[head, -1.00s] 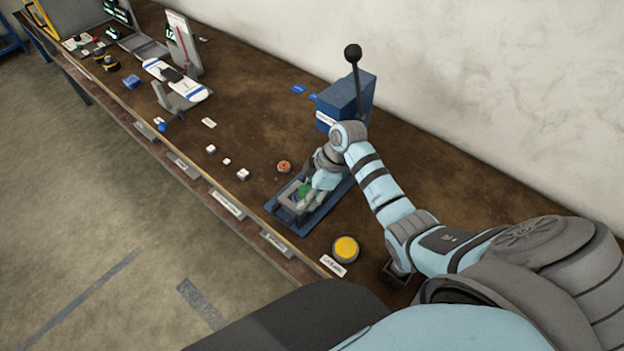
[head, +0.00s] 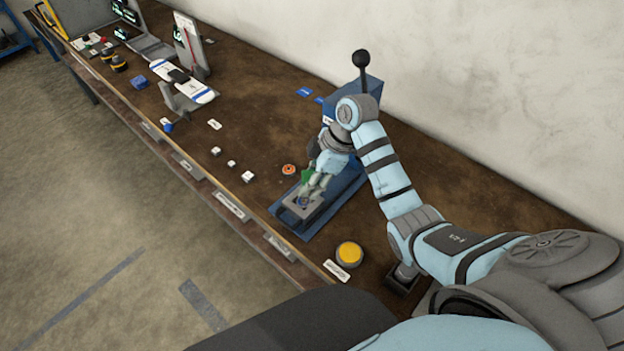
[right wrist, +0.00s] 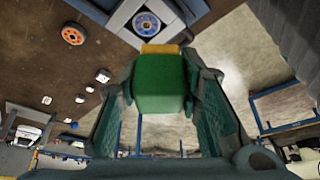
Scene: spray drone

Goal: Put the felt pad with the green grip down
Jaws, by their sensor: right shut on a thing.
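My right gripper (head: 309,184) is over the blue tray and shut on a green grip (head: 307,175). In the right wrist view the green grip (right wrist: 160,85) sits between the two fingers (right wrist: 160,100). A tan-yellow strip, likely the felt pad (right wrist: 160,49), shows at the grip's far end. Just beyond it is a grey fixture with a round blue-centred disc (right wrist: 147,24). The pad looks apart from the disc, but the gap is hard to judge. My left gripper is not in view.
The blue tray (head: 290,223) lies near the bench's front edge. A blue lever box (head: 345,97) stands behind my wrist. Several white cubes lie left, with bare bench around them.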

